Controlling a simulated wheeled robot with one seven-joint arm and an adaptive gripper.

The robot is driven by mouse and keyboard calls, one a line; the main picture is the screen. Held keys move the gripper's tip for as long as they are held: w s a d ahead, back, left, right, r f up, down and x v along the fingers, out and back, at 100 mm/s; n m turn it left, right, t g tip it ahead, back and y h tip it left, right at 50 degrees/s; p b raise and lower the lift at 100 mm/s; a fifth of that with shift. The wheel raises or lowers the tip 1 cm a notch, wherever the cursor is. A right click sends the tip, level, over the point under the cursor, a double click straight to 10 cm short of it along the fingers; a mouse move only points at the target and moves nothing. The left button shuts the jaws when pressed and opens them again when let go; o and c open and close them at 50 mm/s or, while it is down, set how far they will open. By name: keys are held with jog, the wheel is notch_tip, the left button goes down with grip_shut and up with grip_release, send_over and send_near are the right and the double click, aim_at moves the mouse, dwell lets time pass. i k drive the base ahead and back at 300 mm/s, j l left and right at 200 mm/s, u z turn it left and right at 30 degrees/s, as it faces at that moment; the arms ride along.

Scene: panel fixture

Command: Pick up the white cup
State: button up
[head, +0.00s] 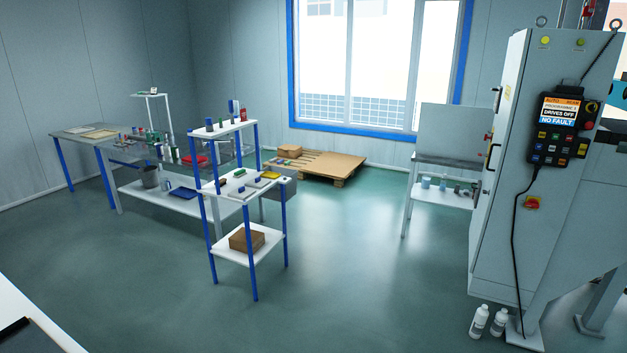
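I cannot make out a white cup for certain in the head view. Several small items stand on the top of the blue-legged shelf rack (223,129), among them a blue item (233,107) and a small pale item at the left that is too small to identify. Two white bottles (480,321) stand on the floor beside the grey cabinet at the right. My gripper is not in view, so its state and place do not show.
A long workbench (160,198) with cluttered small items stands behind the rack at the left. A wooden pallet (330,167) lies under the window. A side table (440,195) holds small containers. The grey cabinet (500,180) fills the right. Open floor (360,270) lies between.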

aim_at(166, 149)
jog(key=i+l+u, duration=0.1)
jog(key=i, duration=0.55)
jog(key=i+l+u, duration=0.1)
jog(key=i, duration=0.5)
jog(key=i+j+u, duration=0.2)
jog(key=i+u, duration=0.2)
jog(key=i+j+u, duration=0.1)
jog(key=i+u, duration=0.2)
jog(key=u, duration=0.15)
jog(key=i+u, duration=0.4)
jog(key=i+l+u, duration=0.2)
jog(key=u, duration=0.2)
jog(key=i+z, duration=0.1)
jog(key=i, duration=0.4)
jog(key=i+j+z, duration=0.1)
jog(key=i, duration=0.4)
jog(key=i+j+z, duration=0.1)
jog(key=i, duration=0.4)
jog(key=i+j+z, duration=0.1)
jog(key=i, duration=0.4)
jog(key=i+l+z, duration=0.15)
jog(key=i, duration=0.75)
